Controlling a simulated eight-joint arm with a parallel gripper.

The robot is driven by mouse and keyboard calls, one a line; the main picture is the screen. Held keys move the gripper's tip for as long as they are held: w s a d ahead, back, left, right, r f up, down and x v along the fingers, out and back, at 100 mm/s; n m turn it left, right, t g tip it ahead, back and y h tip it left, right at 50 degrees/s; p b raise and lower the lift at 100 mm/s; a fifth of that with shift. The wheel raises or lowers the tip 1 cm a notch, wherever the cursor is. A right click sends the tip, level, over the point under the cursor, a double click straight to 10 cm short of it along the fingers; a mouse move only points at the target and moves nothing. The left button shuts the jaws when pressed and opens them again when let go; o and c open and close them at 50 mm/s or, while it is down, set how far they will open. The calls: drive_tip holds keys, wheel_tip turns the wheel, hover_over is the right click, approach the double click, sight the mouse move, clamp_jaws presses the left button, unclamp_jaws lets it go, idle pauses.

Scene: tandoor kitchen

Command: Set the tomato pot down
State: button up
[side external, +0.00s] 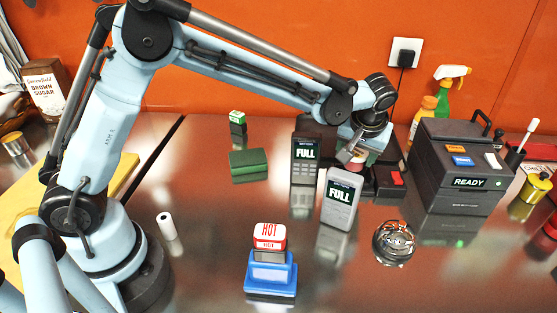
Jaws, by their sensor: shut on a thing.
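My gripper (357,150) is at the end of the arm, right of centre, above the table behind the grey device with a FULL screen. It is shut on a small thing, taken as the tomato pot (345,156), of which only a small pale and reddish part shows. The fingers and the device in front hide most of it. I cannot tell whether the pot touches anything below.
Two devices reading FULL, one dark (305,158) and one grey (340,199), stand close by. A black READY machine (460,165) stands to the right. A HOT stamp (270,262), a metal ball-like object (394,243) and a green box (248,164) are around.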

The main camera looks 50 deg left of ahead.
drive_tip(key=shift+f, duration=0.2)
drive_tip(key=shift+f, duration=0.6)
drive_tip(key=o, duration=1.2)
drive_tip(key=shift+r, duration=0.1)
